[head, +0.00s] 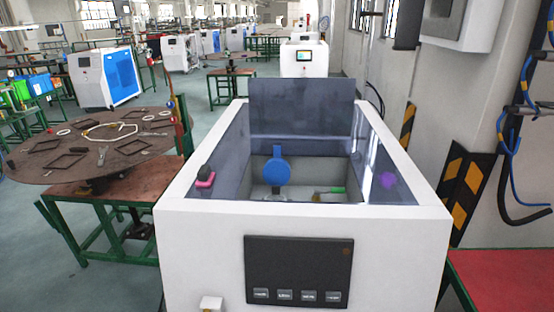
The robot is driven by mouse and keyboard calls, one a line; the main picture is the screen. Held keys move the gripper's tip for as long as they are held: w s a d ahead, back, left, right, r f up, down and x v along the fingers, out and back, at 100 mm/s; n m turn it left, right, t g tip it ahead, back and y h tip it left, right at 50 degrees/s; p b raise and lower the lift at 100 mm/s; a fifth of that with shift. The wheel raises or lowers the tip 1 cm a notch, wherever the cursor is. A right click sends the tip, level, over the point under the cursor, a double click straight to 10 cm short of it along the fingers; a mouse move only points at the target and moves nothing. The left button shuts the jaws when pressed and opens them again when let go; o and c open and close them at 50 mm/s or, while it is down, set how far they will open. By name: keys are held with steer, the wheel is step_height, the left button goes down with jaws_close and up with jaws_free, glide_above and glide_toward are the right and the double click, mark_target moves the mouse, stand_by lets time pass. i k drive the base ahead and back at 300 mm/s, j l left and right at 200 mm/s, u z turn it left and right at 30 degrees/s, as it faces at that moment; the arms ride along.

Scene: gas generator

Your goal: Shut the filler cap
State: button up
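The gas generator (200,240) is a white box in the middle of the head view. Its dark see-through lid (300,105) stands up at the back edge. What looks like the filler cap is a round blue cap (277,173) with a small tab on top, inside the open top. It is tipped up on edge, standing open above a pale neck (275,197) that is partly hidden by the front wall. My gripper is not in view.
A pink-handled part (205,181) is at the left inside, a green-handled part (335,190) right of the cap, and a purple knob (388,180) farther right. A round brown table (95,165) is at left; a wall with striped panels (470,185) is close at right.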

mark_target(276, 171)
steer(key=i+j, duration=0.1)
steer(key=i, duration=0.4)
steer(key=i+j, duration=0.15)
steer(key=i, duration=0.35)
steer(key=i+j, duration=0.1)
steer(key=i, duration=0.4)
